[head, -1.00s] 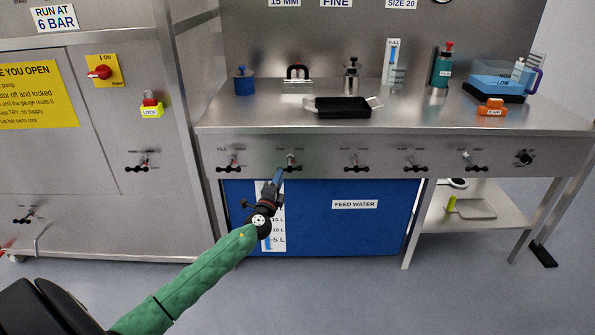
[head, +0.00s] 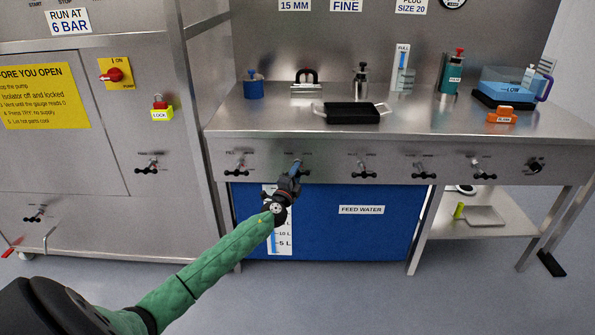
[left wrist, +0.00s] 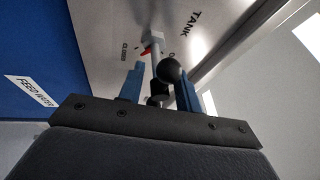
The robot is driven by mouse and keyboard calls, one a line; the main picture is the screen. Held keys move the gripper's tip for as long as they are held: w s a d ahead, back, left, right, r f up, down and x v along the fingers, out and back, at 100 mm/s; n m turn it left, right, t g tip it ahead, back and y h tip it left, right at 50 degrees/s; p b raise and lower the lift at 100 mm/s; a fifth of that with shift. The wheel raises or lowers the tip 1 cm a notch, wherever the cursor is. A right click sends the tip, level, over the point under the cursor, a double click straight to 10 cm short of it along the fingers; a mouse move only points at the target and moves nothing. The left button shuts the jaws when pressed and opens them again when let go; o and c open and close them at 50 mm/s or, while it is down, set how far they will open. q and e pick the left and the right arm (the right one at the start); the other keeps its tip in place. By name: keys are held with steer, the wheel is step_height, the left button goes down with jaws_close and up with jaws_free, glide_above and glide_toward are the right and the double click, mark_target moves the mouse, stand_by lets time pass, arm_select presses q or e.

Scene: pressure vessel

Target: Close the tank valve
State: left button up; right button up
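The tank valve (left wrist: 152,52) shows in the left wrist view under a TANK label (left wrist: 196,22). It has a grey stem, a red pointer, and a handle with black ball ends. The red pointer lies between the CLOSED mark (left wrist: 130,52) and a partly hidden mark starting with O. My left gripper (left wrist: 160,85) is open, its blue fingers on either side of the black ball, with gaps visible. In the head view my left gripper (head: 294,168) reaches the valve handle (head: 304,172) on the bench front and partly hides it. My right gripper is not in view.
Similar valves flank it: one on the left (head: 238,168) and one on the right (head: 364,170). A blue FEED WATER panel (head: 375,225) is below. The steel bench top (head: 430,125) above holds a black tray (head: 352,113). The floor in front is clear.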

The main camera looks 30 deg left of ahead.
arm_select(q)
steer(key=shift+w+a+r, duration=0.1)
steer(key=shift+w+r, duration=0.05)
steer(key=shift+w, duration=0.4)
steer(key=shift+c, duration=0.2)
jaws_close()
steer(key=shift+r+m+p, duration=0.3)
steer(key=shift+m+p, duration=0.1)
steer(key=shift+p, duration=0.4)
steer(key=shift+w+f+m+p, duration=0.1)
steer(key=shift+f+m+p, duration=0.05)
steer(key=shift+m+p, duration=0.3)
steer(key=shift+o, duration=0.2)
jaws_free()
steer(key=shift+a, duration=0.1)
